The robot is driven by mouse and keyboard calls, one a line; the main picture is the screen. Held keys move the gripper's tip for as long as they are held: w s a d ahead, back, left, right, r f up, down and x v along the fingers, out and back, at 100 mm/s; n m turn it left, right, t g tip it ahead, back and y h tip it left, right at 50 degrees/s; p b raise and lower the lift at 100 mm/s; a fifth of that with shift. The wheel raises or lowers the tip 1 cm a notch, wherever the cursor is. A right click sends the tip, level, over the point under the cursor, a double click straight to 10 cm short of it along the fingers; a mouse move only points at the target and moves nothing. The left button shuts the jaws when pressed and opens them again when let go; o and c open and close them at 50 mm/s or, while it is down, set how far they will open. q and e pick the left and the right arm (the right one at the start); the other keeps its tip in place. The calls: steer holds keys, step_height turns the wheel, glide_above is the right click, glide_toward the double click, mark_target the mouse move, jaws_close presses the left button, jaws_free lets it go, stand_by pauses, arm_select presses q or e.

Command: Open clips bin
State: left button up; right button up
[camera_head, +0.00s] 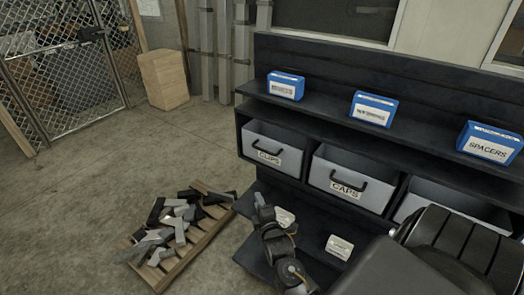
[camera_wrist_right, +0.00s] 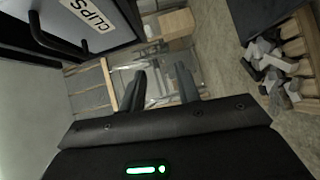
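The clips bin (camera_head: 270,148) is a light grey drawer with a black handle and a CLIPS label, at the left end of the dark shelf unit. Its front looks level with its neighbour's, and it seems closed. In the right wrist view its front (camera_wrist_right: 105,42) and handle (camera_wrist_right: 42,38) show sideways at upper left. My right gripper (camera_head: 262,205) is below and in front of the clips bin, apart from the handle. In the right wrist view its fingers (camera_wrist_right: 162,86) are spread with nothing between them. My left gripper is not in view.
The caps bin (camera_head: 351,170) sits right of the clips bin, with another grey bin (camera_head: 455,212) beyond. Blue boxes (camera_head: 374,108) stand on the shelf above. A pallet of metal parts (camera_head: 180,228) lies on the floor at left. Open floor (camera_head: 140,150) lies behind it.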

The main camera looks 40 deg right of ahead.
mark_target(262, 149)
steer(key=d+r+t+h, duration=0.2)
steer(key=d+r+h, duration=0.1)
steer(key=r, duration=1)
steer(key=shift+n, duration=0.4)
steer(key=p+x, duration=0.1)
steer(key=x, duration=0.2)
steer(key=p+x, duration=0.1)
steer(key=x, duration=0.2)
steer(key=p+x, duration=0.1)
steer(key=x, duration=0.3)
steer(key=shift+s+d+f, duration=0.1)
steer(key=shift+d+f, duration=0.2)
steer(key=shift+d, duration=0.1)
jaws_close()
